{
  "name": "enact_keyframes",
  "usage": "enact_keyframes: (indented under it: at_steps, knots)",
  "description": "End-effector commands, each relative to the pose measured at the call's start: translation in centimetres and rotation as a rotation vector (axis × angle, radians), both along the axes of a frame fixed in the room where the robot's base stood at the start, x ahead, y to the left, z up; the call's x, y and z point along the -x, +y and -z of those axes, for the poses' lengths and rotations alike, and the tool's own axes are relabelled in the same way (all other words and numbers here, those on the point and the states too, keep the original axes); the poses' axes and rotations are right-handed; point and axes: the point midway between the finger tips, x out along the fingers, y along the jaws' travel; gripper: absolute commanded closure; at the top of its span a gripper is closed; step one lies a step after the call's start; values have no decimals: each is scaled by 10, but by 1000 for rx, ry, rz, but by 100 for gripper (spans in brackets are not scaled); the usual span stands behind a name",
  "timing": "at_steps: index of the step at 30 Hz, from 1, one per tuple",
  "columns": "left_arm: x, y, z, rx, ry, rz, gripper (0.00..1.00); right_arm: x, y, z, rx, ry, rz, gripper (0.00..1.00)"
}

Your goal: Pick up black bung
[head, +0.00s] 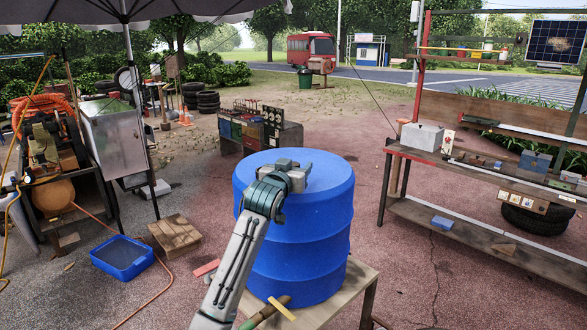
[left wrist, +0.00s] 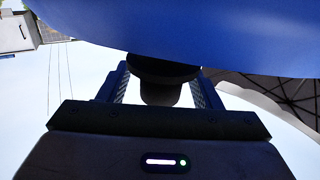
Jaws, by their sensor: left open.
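The black bung (left wrist: 160,90) shows in the left wrist view as a dark disc with a narrower plug, against the blue surface of the drum (left wrist: 190,30). The open left gripper (left wrist: 160,76) has one finger on each side of it. A small gap shows beside the plug, and I cannot tell whether the fingers touch the disc. In the head view, my left gripper (head: 292,176) is over the top of the blue drum (head: 300,235). There the bung is hidden by the gripper. My right gripper is in neither view.
The drum stands on a low wooden table (head: 357,285). A workbench (head: 480,172) with small items is at the right. A blue tub (head: 122,258) and a wooden crate (head: 175,234) lie on the ground at the left. Open paving lies between drum and workbench.

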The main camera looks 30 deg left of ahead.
Motion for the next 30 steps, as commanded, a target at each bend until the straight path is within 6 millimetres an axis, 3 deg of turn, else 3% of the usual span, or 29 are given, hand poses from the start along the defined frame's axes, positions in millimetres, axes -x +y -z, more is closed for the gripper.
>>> enact_keyframes:
  at_steps: [4, 11, 19, 30]
  knots:
    - [-12, 2, -2, 0, 0, 0, 42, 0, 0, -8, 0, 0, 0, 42]
    - [-14, 2, 1, -1, 0, 0, 42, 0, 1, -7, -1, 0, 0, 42]
    - [-14, 2, 1, 0, 0, 0, 90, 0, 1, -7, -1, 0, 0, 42]
    - [-14, 2, -2, 0, -2, 0, 90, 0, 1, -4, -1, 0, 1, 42]
